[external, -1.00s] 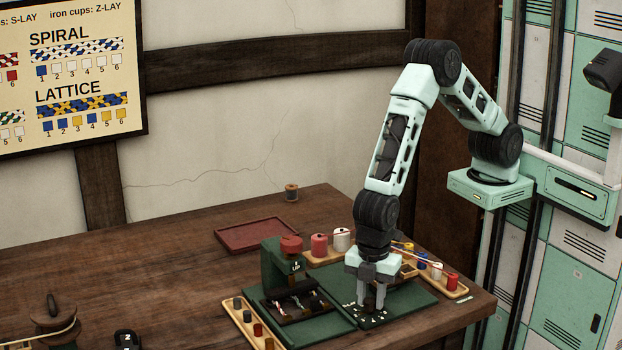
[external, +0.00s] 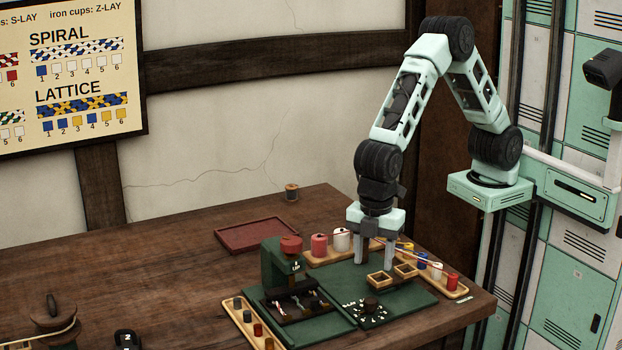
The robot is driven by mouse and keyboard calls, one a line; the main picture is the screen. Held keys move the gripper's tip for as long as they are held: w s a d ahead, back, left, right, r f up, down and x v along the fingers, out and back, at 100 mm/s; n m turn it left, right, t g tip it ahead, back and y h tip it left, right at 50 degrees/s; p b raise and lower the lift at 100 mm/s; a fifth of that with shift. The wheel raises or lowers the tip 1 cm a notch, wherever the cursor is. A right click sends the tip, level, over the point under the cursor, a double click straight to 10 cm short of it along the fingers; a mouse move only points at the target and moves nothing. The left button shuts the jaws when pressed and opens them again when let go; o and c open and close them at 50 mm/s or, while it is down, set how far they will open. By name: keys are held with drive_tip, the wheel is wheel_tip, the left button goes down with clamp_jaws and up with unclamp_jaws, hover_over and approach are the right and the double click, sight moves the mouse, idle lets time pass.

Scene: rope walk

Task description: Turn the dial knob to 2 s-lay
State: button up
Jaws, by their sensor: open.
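The dial knob (external: 371,303) is a dark round knob on a black dial plate with white marks, set in the green board (external: 408,301) at the front right of the table. The marks are too small to read fully, so I cannot tell which setting the knob points to. My gripper (external: 374,258) points down, open and empty, above and behind the dial. Its fingers are clear of the knob.
A green press with a red knob (external: 291,243) stands left of the dial. Wooden trays with coloured spools (external: 452,282) lie behind, right and front left. A red tray (external: 256,235) sits further back. The table's left middle is clear.

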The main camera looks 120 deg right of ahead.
wheel_tip(320, 180, up, 7)
idle(0.3)
drive_tip(key=shift+r, duration=0.1)
